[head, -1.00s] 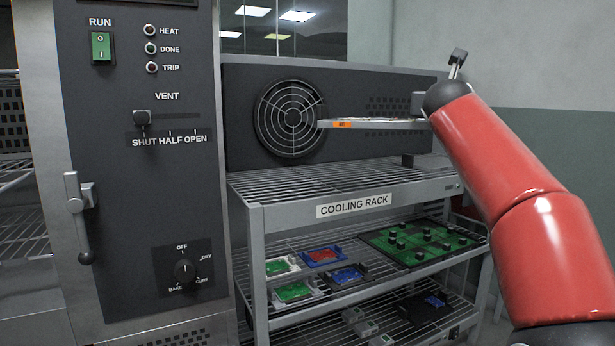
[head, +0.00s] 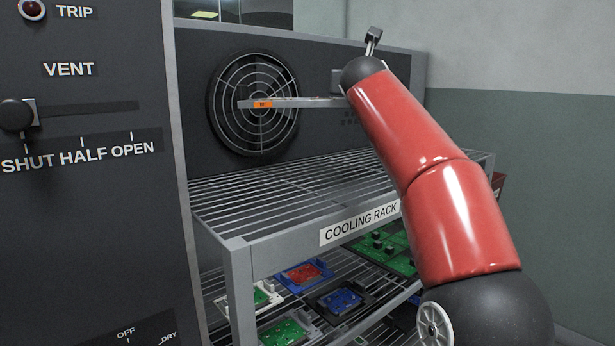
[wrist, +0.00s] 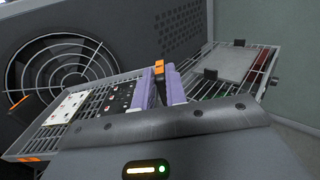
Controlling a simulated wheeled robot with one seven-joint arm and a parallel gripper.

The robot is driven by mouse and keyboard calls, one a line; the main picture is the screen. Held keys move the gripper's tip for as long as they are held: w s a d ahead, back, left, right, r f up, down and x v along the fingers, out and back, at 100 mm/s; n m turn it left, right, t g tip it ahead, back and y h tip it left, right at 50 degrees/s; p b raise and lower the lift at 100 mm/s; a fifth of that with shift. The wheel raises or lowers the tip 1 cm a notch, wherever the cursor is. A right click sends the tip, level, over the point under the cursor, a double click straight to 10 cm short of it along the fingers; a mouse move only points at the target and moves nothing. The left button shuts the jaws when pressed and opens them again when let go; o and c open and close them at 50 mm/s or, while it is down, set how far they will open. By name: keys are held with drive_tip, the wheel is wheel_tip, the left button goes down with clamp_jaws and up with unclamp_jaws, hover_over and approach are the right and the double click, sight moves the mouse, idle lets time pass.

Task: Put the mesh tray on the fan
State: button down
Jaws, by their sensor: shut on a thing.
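My gripper (wrist: 164,86) is shut on the mesh tray (wrist: 28,148), between its purple fingers in the wrist view. The tray carries a white board with red dots and a dark board. In the head view the tray (head: 297,102) is seen nearly edge-on and looks level, with an orange tag at its left end. It is held above the rack top, apart from it, and overlaps the fan (head: 256,85) in the picture. The round fan also shows at left in the wrist view (wrist: 66,70). In the head view my arm mostly hides the gripper.
The cooling rack (head: 280,195) has a wire top that looks clear at left and centre. Lower shelves hold several coloured boards. An oven panel (head: 90,220) stands close at left. In the wrist view, wire mesh with a grey plate (wrist: 228,62) lies right of the fingers.

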wheel_tip(320, 180, down, 20)
drive_tip(key=b, duration=1.1)
drive_tip(key=shift+s+r, duration=0.15)
drive_tip(key=shift+r, duration=0.15)
drive_tip(key=c, duration=1.4)
unclamp_jaws()
drive_tip(key=shift+d, duration=0.1)
drive_tip(key=shift+c, duration=0.2)
drive_tip(key=shift+s, duration=0.1)
drive_tip(key=s+a+b, duration=0.2)
drive_tip(key=s, duration=0.9)
drive_tip(key=shift+s, duration=0.35)
